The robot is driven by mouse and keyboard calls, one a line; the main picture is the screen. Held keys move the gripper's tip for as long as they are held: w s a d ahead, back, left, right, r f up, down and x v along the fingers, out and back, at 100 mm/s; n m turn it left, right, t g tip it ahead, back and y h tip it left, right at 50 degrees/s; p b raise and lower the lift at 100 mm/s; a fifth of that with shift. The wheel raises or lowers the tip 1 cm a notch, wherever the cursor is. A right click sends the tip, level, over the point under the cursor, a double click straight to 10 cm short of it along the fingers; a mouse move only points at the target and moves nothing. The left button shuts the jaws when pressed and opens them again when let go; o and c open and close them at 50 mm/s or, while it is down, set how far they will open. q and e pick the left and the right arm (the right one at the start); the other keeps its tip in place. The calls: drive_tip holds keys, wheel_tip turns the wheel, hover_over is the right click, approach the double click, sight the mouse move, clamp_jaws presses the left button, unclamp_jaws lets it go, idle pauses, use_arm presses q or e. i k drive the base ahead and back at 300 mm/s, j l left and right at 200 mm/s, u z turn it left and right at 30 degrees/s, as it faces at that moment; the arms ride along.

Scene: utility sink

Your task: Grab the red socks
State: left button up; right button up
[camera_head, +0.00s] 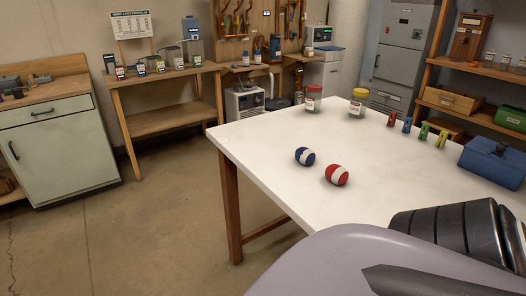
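The red socks (337,175) are a rolled red bundle with a white band, lying on the white table (260,148). Part of one of my arms, with dark ribbed segments, fills the lower right of the head view. Neither gripper's fingers can be seen.
Two jars, one red-lidded (313,100) and one yellow-lidded (357,103), stand at the table's back. Several coloured clothespins (424,132) stand in a row on the right. A blue box (493,163) sits at the right edge. The table's left part is clear.

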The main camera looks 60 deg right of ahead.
sight(338, 175)
drive_tip(key=z, duration=2.15)
